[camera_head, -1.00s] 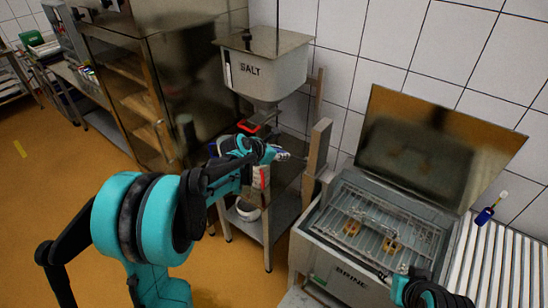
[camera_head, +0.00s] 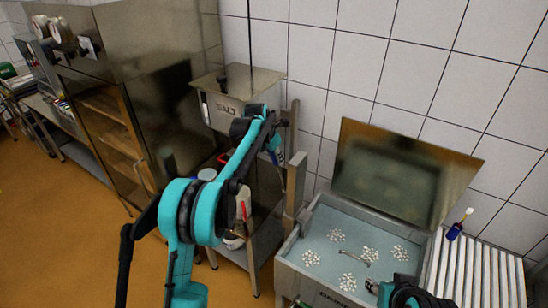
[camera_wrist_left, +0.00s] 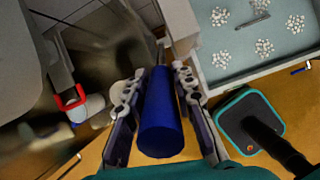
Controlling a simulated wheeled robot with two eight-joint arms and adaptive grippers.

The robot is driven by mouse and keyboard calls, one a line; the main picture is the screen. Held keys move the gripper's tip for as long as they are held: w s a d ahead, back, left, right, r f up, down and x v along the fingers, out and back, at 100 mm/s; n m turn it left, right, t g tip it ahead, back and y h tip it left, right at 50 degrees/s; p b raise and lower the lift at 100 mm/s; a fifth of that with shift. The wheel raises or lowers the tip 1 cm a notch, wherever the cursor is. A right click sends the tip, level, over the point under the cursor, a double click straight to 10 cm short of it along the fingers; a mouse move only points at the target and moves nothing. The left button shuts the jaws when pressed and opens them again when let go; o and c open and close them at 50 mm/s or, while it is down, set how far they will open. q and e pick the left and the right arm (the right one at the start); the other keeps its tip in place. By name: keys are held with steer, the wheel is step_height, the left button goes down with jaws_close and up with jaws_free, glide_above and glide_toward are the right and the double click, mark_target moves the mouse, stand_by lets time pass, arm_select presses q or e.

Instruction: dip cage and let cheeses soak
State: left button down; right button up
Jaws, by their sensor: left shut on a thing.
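The brine tank (camera_head: 292,268) stands open at the lower right, its lid (camera_head: 400,178) tilted up behind it. Pale blue liquid (camera_head: 345,225) fills it, with several clusters of small white spots at the surface. A short metal handle (camera_head: 353,258) shows among them; the cage and cheeses below are hidden. The liquid also shows in the left wrist view (camera_wrist_left: 235,50). My left gripper (camera_head: 272,150) is beside the salt hopper, shut on a blue cylindrical handle (camera_wrist_left: 162,120). My right gripper (camera_head: 374,287) is at the tank's front edge; its fingers are too small to judge.
The salt hopper (camera_head: 228,108) hangs above a metal side table. A red handle (camera_wrist_left: 72,98) is left of my left gripper in the wrist view. A blue bottle-like thing (camera_head: 455,231) lies at the slatted rack (camera_head: 480,270) right of the tank.

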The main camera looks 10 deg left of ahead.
arm_select(q)
steer(key=shift+w+r, duration=0.15)
steer(key=c, duration=1.6)
jaws_free()
steer(key=o, duration=0.3)
steer(key=shift+o, duration=0.2)
steer(key=shift+w+d, duration=0.1)
steer(key=shift+w, duration=0.05)
steer(key=v, duration=1.1)
steer(key=shift+s+r, duration=0.25)
